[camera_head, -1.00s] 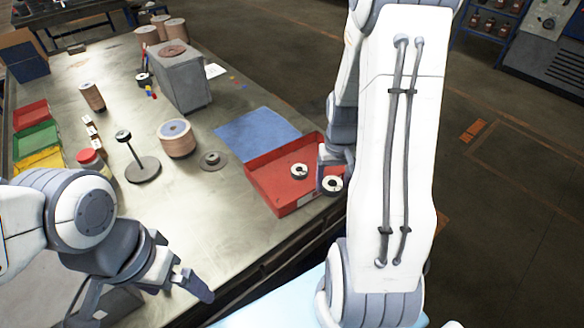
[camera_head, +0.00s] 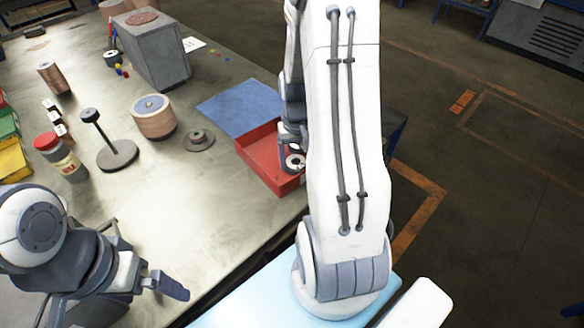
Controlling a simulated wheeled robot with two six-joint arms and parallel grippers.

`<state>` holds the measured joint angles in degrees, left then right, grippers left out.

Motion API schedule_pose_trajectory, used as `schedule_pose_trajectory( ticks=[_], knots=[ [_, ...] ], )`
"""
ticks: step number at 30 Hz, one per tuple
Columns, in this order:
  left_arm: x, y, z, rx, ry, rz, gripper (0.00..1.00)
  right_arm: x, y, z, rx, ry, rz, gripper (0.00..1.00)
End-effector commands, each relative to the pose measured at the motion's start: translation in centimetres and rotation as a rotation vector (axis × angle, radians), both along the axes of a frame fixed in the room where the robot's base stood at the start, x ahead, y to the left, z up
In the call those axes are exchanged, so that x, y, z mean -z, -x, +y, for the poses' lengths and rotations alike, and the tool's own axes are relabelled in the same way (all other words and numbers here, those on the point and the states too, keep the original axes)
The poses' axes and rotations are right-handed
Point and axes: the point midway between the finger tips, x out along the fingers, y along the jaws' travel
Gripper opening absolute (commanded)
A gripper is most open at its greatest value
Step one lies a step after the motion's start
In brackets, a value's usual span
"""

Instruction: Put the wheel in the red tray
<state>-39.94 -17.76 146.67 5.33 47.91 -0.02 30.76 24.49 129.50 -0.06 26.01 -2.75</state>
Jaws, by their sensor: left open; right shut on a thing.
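The red tray (camera_head: 262,158) lies at the right edge of the bench, partly hidden behind my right arm. My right gripper (camera_head: 292,150) is over the tray's right part, shut on a small dark-and-white wheel (camera_head: 295,162). The wheel appears over the tray's near right corner; I cannot tell whether it touches the tray. My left gripper (camera_head: 148,258) is open and empty over the near left of the bench, away from the tray.
A blue mat (camera_head: 238,107) lies beyond the tray. A grey flanged disc (camera_head: 199,139), a copper-coloured roll (camera_head: 153,118), a dark stand (camera_head: 117,155) and a red-lidded jar (camera_head: 60,158) stand to its left. The bench between the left gripper and tray is clear.

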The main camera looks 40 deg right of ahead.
Motion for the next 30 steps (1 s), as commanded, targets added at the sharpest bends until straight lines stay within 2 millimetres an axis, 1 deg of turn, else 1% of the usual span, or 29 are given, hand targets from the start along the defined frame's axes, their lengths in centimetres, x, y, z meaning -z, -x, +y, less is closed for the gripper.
schedule_pose_trajectory(
  ticks=[1,2,9,14,15,16,17,24,28,30],
  knots=[
    [1.1,0.0,0.0,0.0,0.0,0.0,1.0,1.1,0.1,-0.1,0.002,0.0,0.0,0.11],
    [1.2,0.0,0.0,0.0,0.0,0.0,1.0,1.2,0.1,-0.1,0.002,0.0,-0.001,0.11],
    [0.9,0.0,0.0,0.0,0.0,0.0,1.0,0.9,0.0,-0.1,0.001,0.0,-0.001,0.11],
    [1.2,0.0,0.0,0.0,0.0,0.0,1.0,1.4,0.0,0.0,0.0,0.0,0.0,0.11],
    [1.1,0.0,0.0,0.0,0.0,0.0,1.0,1.3,0.0,0.0,0.0,0.0,0.0,0.85],
    [1.1,0.0,0.0,0.0,0.0,0.0,1.0,1.3,0.0,0.0,-0.001,0.0,0.0,0.96],
    [1.1,0.0,0.0,0.0,0.0,0.0,1.0,1.3,0.0,0.0,-0.001,0.0,0.0,1.0],
    [1.0,0.0,0.0,0.0,0.0,0.0,1.0,1.1,0.0,0.0,-0.001,0.0,-0.001,1.0],
    [0.8,0.0,0.0,0.0,0.0,0.0,1.0,0.0,-0.1,0.0,-0.001,0.002,-0.004,1.0],
    [0.8,0.0,0.0,0.0,0.0,0.0,1.0,-1.2,-0.2,0.0,-0.001,0.003,-0.006,1.0]
  ],
)
